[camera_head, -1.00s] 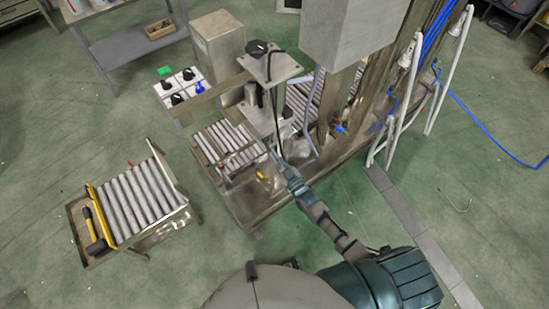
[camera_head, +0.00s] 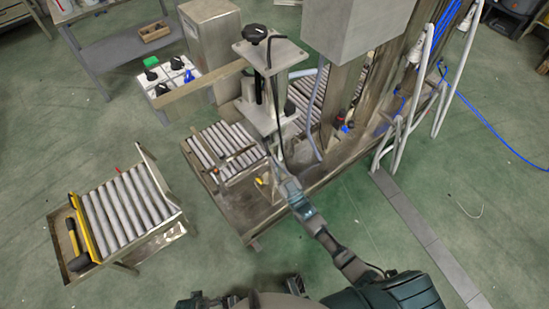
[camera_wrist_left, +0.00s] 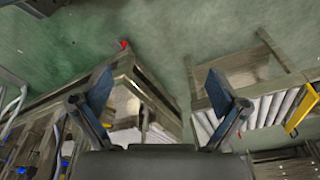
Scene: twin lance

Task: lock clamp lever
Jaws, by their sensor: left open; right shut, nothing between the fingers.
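No clamp lever can be made out for certain. A small orange-red knob (camera_head: 215,170) sits at the near left end of the machine's roller conveyor (camera_head: 222,148); a small yellow piece (camera_head: 260,182) is at its right side. In the left wrist view a red tip (camera_wrist_left: 124,44) stands at the corner of a metal frame (camera_wrist_left: 135,88). My right gripper (camera_head: 273,158) is shut and empty, beside the conveyor's right side below the clamp column; its fingertips are small and contact is unclear. My left gripper (camera_wrist_left: 160,95) is open and empty, fingers spread, with frame and floor behind.
A roller cart (camera_head: 125,208) with a yellow bar stands at left, apart from the machine. A control box (camera_head: 168,82) with black knobs is behind the conveyor. A column with a black knob (camera_head: 255,34) rises beside it. Green floor (camera_head: 330,215) is clear in front.

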